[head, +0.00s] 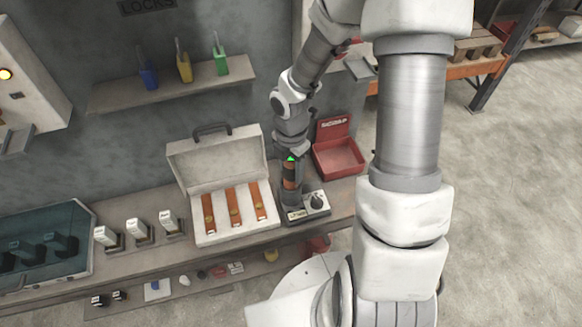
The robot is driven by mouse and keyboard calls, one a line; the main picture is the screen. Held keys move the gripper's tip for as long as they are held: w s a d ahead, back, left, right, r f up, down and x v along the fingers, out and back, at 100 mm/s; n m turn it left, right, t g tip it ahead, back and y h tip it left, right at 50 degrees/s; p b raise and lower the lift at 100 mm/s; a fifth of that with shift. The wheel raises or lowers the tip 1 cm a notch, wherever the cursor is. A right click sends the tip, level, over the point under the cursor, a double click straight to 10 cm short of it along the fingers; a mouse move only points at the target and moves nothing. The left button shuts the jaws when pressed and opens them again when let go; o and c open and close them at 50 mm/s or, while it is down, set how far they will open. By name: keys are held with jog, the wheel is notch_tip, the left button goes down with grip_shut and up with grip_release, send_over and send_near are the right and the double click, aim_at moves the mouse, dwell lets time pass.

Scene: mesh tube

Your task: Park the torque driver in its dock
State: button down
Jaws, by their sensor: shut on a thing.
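My gripper (291,161) points down over the bench at the right of the open white case. It is shut on the torque driver (291,176), an upright tool with an orange-brown band and a dark grey lower part. A small green mark shows at the gripper end. The dock (317,203) is a low dark base with a pale plate and a black knob. The driver's lower end is at the dock's left part. I cannot tell whether it is seated in the dock or just above or in front of it. The fingers are small and partly hidden.
The open white case (180,158) with orange-brown strips stands close on the left. An open red box (338,158) stands close behind on the right. Several white blocks (138,229) line the bench further left. A shelf (170,85) with coloured locks hangs above.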

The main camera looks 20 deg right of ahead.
jog(key=shift+f, duration=0.2)
jog(key=shift+c, duration=1.1)
grip_release()
notch_tip(320, 180, up, 18)
jog(key=p, duration=0.3)
jog(key=shift+f+p, duration=0.25)
jog(key=shift+p, duration=0.1)
